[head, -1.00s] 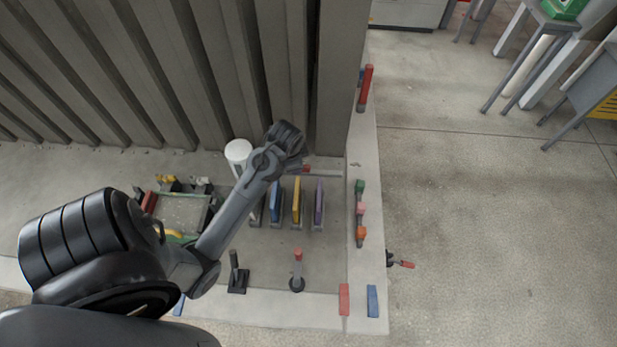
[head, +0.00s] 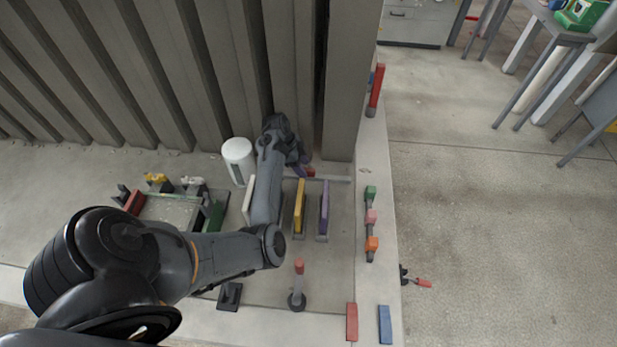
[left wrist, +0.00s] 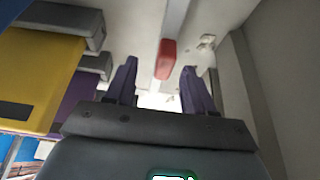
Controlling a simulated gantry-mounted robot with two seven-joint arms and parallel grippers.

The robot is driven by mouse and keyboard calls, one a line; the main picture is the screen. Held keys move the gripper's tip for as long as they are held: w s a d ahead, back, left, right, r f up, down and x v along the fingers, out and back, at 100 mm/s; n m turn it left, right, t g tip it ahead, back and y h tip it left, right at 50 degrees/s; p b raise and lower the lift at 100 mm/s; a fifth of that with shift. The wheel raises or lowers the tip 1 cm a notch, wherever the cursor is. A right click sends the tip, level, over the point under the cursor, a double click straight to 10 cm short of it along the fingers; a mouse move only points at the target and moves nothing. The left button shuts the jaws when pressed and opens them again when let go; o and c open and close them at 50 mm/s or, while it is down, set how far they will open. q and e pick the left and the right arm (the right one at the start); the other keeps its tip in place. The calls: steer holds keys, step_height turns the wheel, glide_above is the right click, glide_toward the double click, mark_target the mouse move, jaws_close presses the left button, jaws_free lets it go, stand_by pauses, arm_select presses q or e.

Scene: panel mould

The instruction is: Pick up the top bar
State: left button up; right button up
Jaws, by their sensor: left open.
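A grey bar with a red end, which I take to be the top bar, lies by the foot of the ribbed wall; its red end (head: 310,172) shows in the head view. The left wrist view shows its red end (left wrist: 166,60) ahead, between the fingertips in the picture, with the grey length running away from it. My left gripper (head: 301,160) is beside that red end, close to the wall. In the left wrist view its two dark purple fingers (left wrist: 160,66) stand apart with nothing held. I cannot tell how far the bar is from the fingers.
Yellow (head: 299,206) and purple (head: 323,208) panels stand in holders in front of the gripper. A white cylinder (head: 238,158) stands left of my forearm. The wall (head: 185,80) is close behind. Open floor (head: 480,230) lies to the right.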

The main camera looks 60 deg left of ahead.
mark_target(308, 169)
arm_select(q)
steer(key=shift+w+x, duration=0.2)
steer(key=shift+x, duration=0.95)
steer(key=shift+w+x, duration=0.2)
steer(key=shift+x, duration=0.95)
steer(key=shift+w+f, duration=0.2)
steer(key=shift+f, duration=0.4)
jaws_close()
